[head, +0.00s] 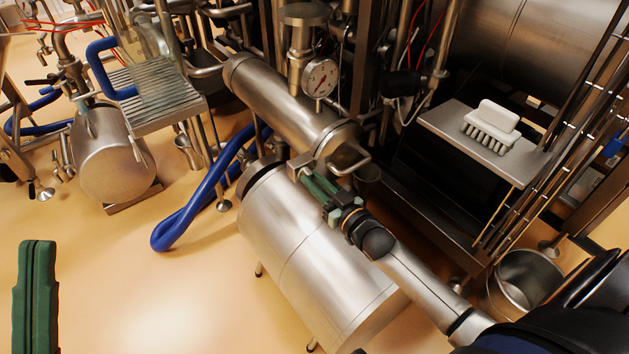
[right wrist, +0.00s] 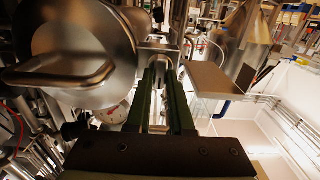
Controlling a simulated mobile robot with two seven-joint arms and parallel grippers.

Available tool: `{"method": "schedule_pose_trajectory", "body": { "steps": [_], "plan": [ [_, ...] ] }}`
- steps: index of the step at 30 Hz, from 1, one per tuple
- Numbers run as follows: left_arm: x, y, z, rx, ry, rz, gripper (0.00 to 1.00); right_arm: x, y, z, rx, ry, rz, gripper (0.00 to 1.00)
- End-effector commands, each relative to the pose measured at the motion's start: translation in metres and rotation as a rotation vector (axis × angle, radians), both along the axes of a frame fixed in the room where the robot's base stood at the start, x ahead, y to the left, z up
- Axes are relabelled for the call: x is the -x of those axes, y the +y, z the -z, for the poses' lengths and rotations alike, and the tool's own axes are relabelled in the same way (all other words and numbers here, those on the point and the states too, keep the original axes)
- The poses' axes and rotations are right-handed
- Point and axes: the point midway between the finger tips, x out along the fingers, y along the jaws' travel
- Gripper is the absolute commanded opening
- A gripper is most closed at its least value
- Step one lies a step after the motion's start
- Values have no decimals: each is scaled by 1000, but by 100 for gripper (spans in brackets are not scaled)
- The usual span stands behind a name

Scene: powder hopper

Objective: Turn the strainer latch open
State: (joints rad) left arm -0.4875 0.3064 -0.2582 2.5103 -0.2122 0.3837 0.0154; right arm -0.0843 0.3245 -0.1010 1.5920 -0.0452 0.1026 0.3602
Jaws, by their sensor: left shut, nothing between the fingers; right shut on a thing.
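The strainer (head: 275,95) is a steel cylinder lying at a slant in the middle of the head view. Its end lid (head: 338,137) carries a bent bar handle (head: 352,160); the lid also fills the upper left of the right wrist view (right wrist: 85,35). The strainer latch (head: 299,161) is a small steel piece at the lid's lower edge. My right gripper (head: 308,177) has its green fingers shut on the latch, which they partly hide. In the right wrist view its fingers (right wrist: 163,72) reach up beside the lid. My left gripper (head: 37,245) is shut and empty, low at the left.
A pressure gauge (head: 320,78) stands above the strainer. A large steel drum (head: 310,255) lies below it. A blue hose (head: 200,200) loops to the left. A white brush (head: 491,122) rests on a shelf (head: 440,118) at the right.

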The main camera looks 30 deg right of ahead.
Motion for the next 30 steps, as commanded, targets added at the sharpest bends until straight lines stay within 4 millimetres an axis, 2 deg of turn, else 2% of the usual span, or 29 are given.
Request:
{"method": "schedule_pose_trajectory", "body": {
  "steps": [11,21,30],
  "plan": [
    [1,2,-20,16,-3,6,0,0,0,-2,-143,24,0,0],
    [2,6,-47,32,-9,11,0,0,-2,-2,-443,65,1,0],
    [3,5,-58,10,-30,2,0,0,-3,1,-728,104,0,0]
  ]
}}
